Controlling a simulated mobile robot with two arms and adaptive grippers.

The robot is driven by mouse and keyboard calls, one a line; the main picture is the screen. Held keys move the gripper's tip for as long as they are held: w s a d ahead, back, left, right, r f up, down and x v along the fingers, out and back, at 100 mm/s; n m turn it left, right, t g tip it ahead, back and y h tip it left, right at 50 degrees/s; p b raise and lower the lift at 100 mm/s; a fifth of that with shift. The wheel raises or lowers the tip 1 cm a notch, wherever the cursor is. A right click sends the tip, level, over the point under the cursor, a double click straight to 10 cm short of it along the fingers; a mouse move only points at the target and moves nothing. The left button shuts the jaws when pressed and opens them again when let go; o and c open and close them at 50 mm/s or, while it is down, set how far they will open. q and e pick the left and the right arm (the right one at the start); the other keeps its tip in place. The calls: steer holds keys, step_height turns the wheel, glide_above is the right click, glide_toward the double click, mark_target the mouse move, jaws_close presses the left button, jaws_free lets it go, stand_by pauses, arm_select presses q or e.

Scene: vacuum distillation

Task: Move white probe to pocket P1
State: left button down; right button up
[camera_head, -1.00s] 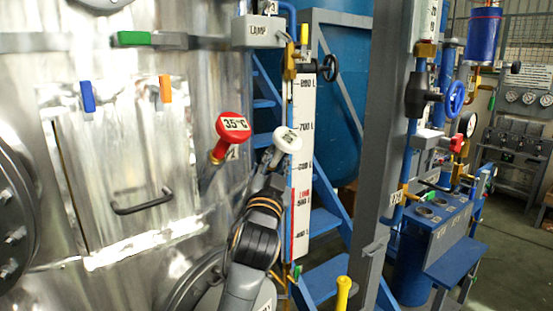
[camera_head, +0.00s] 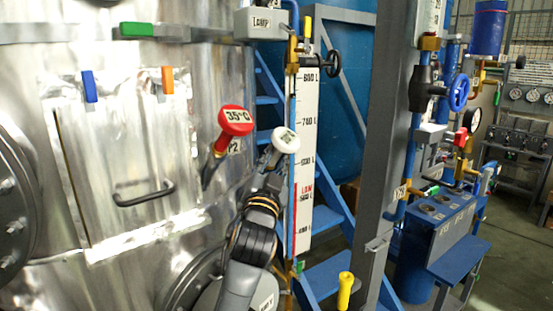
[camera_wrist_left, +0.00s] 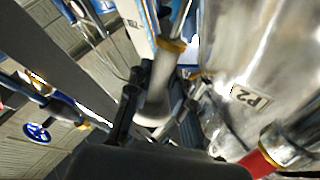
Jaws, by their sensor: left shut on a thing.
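The white probe (camera_head: 285,140) has a round white head and is held up in front of the level scale, to the right of the red probe. My left gripper (camera_head: 274,163) is shut on the white probe just below its head. In the left wrist view a pale grey-white part (camera_wrist_left: 153,110) shows between the gripper fingers (camera_wrist_left: 155,100). The white probe's tip is hidden. The red probe (camera_head: 236,121), marked 35°C, sits at the label P2 (camera_head: 234,146) on the metal tank. I cannot make out a P1 label. My right gripper is not in view.
The shiny metal tank (camera_head: 125,190) fills the left side, with a black handle (camera_head: 145,194) on its panel. The level scale (camera_head: 306,150), blue stairs (camera_head: 325,220) and a grey post (camera_head: 385,150) stand close to the right of the left gripper.

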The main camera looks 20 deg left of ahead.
mark_target(266, 169)
arm_select(q)
steer(key=w+a+f+b, duration=0.1)
steer(key=a+f+b, duration=0.2)
steer(key=f, duration=0.2)
steer(key=shift+w+a, duration=0.15)
steer(key=shift+w, duration=0.05)
stand_by(1.8)
steer(key=shift+r, duration=0.1)
steer(key=shift+r+p, duration=0.25)
steer(key=shift+p, duration=0.2)
steer(key=shift+s+d+r+p, duration=0.3)
steer(key=shift+d+r+p, duration=0.35)
steer(key=shift+r, duration=0.25)
steer(key=shift+s+d+r+p, duration=0.25)
steer(key=shift+d+r+p, duration=0.4)
steer(key=shift+r, duration=0.2)
steer(key=shift+s+d+r+p, duration=0.3)
steer(key=shift+d+r+p, duration=0.35)
steer(key=shift+r, duration=0.25)
steer(key=shift+p, duration=0.6)
steer(key=shift+h+p, duration=0.3)
steer(key=shift+h, duration=0.1)
steer(key=shift+w+a+f+b, duration=0.25)
steer(key=shift+a+f+b, duration=0.35)
steer(key=shift+f, duration=0.35)
stand_by(0.4)
